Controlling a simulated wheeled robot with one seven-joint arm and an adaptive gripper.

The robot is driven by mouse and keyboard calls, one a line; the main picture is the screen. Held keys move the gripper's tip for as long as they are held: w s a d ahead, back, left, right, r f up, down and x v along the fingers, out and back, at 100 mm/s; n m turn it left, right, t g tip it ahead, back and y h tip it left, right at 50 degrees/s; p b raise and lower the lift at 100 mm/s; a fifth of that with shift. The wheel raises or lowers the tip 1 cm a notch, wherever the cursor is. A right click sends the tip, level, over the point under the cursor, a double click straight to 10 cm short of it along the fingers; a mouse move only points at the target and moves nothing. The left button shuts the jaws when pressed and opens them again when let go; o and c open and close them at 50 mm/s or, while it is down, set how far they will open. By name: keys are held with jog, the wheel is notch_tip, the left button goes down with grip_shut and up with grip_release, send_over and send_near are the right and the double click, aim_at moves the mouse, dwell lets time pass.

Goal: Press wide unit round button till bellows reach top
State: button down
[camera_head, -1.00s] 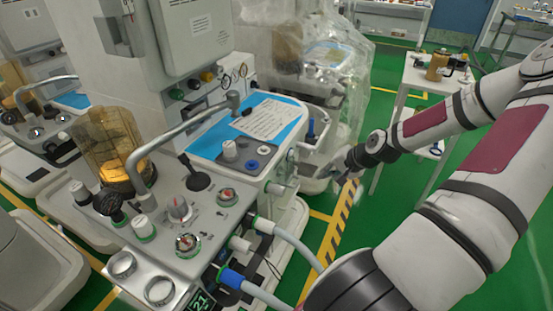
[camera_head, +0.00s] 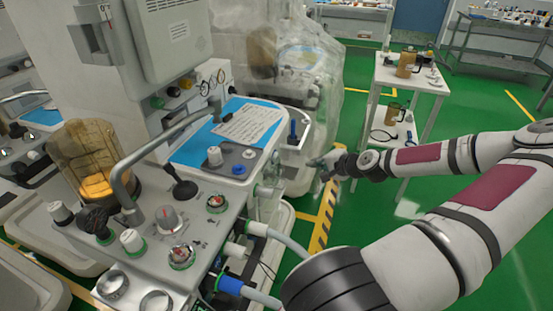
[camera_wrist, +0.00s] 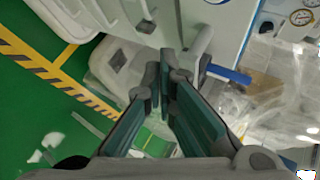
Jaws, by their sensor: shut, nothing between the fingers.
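The wide unit (camera_head: 205,225) is the grey cart at the left of the head view. Its amber clear dome (camera_head: 85,145) holds yellow-orange bellows (camera_head: 97,186), which sit low in the dome. The cart's top carries several knobs. I cannot tell which is the task's button. My gripper (camera_head: 314,164) is just right of the cart, apart from the panel. In the wrist view my gripper (camera_wrist: 166,62) is shut and empty.
A metal tube (camera_head: 160,150) arches over the cart top. A plastic-covered unit (camera_head: 290,70) stands behind. A white side table (camera_head: 405,78) with jugs stands at the back right. Hoses (camera_head: 285,240) leave the cart's front. Green floor is open on the right.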

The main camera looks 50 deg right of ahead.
jog(key=w+a+b, duration=0.3)
jog(key=w+b, duration=0.1)
jog(key=w, duration=0.4)
jog(key=shift+a+b, duration=0.15)
jog(key=shift+b, duration=0.2)
jog(key=shift+w+a, duration=0.1)
jog(key=shift+w, duration=0.05)
dwell(1.1)
jog(key=shift+w+a, duration=0.1)
jog(key=shift+w, duration=0.15)
jog(key=shift+w+a+p, duration=0.25)
jog(key=shift+w+p, duration=0.05)
jog(key=shift+w, duration=0.2)
dwell(1.7)
jog(key=shift+s+d, duration=0.1)
jog(key=shift+s, duration=0.05)
jog(key=shift+s+d+p, duration=0.3)
jog(key=shift+s+p, duration=0.45)
jog(key=shift+p, duration=0.05)
